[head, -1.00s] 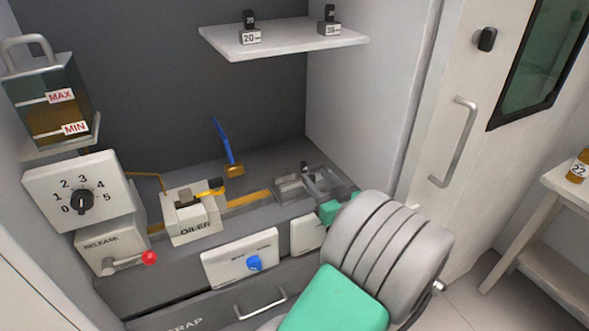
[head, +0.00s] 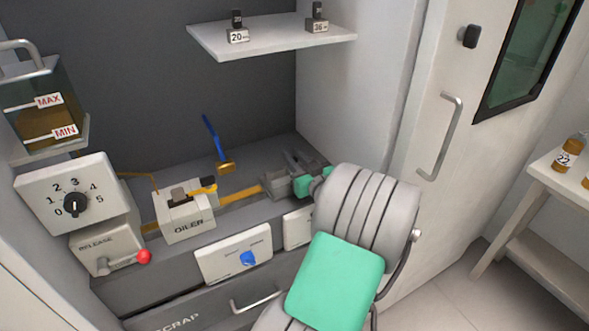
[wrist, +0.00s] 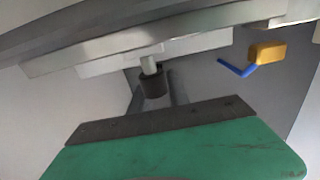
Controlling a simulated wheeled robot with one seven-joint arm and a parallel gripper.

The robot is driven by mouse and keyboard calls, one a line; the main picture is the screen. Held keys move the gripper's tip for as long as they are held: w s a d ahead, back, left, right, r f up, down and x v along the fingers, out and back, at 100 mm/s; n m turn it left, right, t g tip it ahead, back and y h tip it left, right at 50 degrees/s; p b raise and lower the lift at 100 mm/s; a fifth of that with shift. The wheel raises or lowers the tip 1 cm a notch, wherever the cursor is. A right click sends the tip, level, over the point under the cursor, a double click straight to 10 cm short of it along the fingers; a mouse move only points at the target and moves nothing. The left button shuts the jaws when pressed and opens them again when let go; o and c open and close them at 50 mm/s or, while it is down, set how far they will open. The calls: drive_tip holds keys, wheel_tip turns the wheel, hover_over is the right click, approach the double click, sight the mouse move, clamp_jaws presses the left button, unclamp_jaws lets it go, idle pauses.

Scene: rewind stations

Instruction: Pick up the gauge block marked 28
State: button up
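No block with a readable 28 shows in any view. My gripper (head: 308,184) has its green end over the grey tray (head: 274,186) on the bench, at the right of the machine. My forearm hides part of the tray. In the wrist view a green part of my gripper with a dark edge fills the bottom. A dark round knob on a pale stem (wrist: 152,82) shows beyond it; I cannot tell whether it belongs to a block. The finger gap is not clear.
Blocks marked 20 (head: 237,36) and apparently 36 (head: 317,26) stand on the white shelf (head: 280,43) above. A bottle marked 22 (head: 566,157) stands on the side table at right.

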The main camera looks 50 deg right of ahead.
clamp_jaws()
drive_tip(key=shift+r, duration=0.15)
idle(0.4)
